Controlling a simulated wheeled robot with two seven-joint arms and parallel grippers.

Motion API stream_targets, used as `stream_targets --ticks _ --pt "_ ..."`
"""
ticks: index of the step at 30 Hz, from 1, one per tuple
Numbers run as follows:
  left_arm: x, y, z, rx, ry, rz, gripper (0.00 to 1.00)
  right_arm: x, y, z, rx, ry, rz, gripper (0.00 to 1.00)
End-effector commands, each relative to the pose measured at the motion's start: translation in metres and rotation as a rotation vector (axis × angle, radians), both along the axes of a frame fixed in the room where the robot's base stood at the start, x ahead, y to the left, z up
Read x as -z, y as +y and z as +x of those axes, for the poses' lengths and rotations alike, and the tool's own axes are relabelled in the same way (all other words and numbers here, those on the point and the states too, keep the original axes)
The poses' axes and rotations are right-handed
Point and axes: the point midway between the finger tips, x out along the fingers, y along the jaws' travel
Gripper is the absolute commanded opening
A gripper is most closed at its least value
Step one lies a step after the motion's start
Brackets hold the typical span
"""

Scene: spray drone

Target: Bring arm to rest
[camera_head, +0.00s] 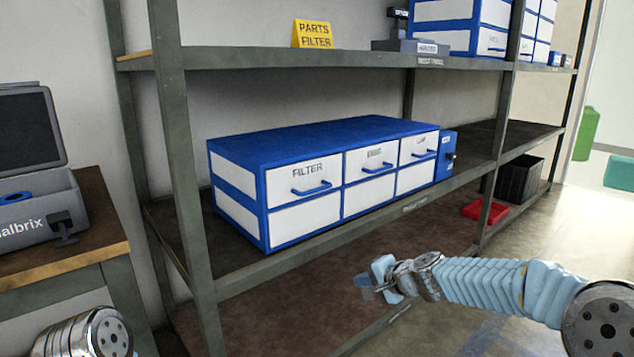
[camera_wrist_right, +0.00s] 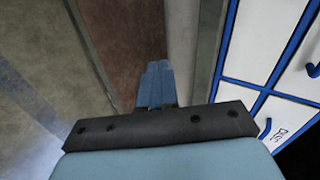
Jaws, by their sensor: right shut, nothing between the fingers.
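My right arm (camera_head: 480,283) comes in from the right with a light blue sleeve. Its gripper (camera_head: 368,285) is in front of the shelf, below the drawer cabinet, shut and empty. In the right wrist view the closed blue fingers (camera_wrist_right: 156,86) point past the shelf edge, with nothing between them. Of my left arm (camera_head: 88,335) only a metal joint shows at the bottom left; its gripper is out of view.
A blue and white drawer cabinet (camera_head: 330,180) stands on the metal shelf (camera_head: 300,262), its drawers closed. A yellow sign (camera_head: 312,34) is above. A grey case (camera_head: 35,205) sits on a bench at left. A red tray (camera_head: 485,211) lies low at right.

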Motion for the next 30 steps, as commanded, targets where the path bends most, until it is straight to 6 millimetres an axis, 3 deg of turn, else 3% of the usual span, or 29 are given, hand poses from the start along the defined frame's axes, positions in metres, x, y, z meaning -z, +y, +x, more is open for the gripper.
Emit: stream_targets --ticks 1,5,6,9,12,15,19,23,30 --pt "-0.007 -0.001 0.0 0.001 0.0 -0.001 0.83 0.041 0.0 -0.013 -0.02 0.058 -0.062 0.0" --pt "-0.015 -0.003 -0.001 0.005 0.002 -0.003 0.83 0.145 -0.004 -0.064 -0.104 0.178 -0.237 0.0" --pt "-0.018 -0.003 -0.001 0.006 0.003 -0.004 0.83 0.174 -0.004 -0.085 -0.141 0.214 -0.285 0.0" --pt "-0.026 -0.005 -0.002 0.009 0.003 -0.006 0.83 0.237 -0.004 -0.147 -0.256 0.289 -0.393 0.0" --pt "-0.032 -0.006 -0.003 0.012 0.004 -0.009 0.83 0.281 -0.003 -0.214 -0.389 0.343 -0.467 0.0" --pt "-0.037 -0.008 -0.003 0.014 0.005 -0.011 0.83 0.306 0.002 -0.275 -0.515 0.375 -0.501 0.0" --pt "-0.041 -0.009 -0.004 0.016 0.006 -0.012 0.83 0.318 0.008 -0.327 -0.624 0.389 -0.506 0.0" --pt "-0.041 -0.009 -0.004 0.017 0.006 -0.013 0.83 0.321 0.01 -0.347 -0.668 0.391 -0.504 0.0" --pt "-0.041 -0.009 -0.004 0.017 0.006 -0.013 0.83 0.321 0.011 -0.348 -0.67 0.389 -0.504 0.0"
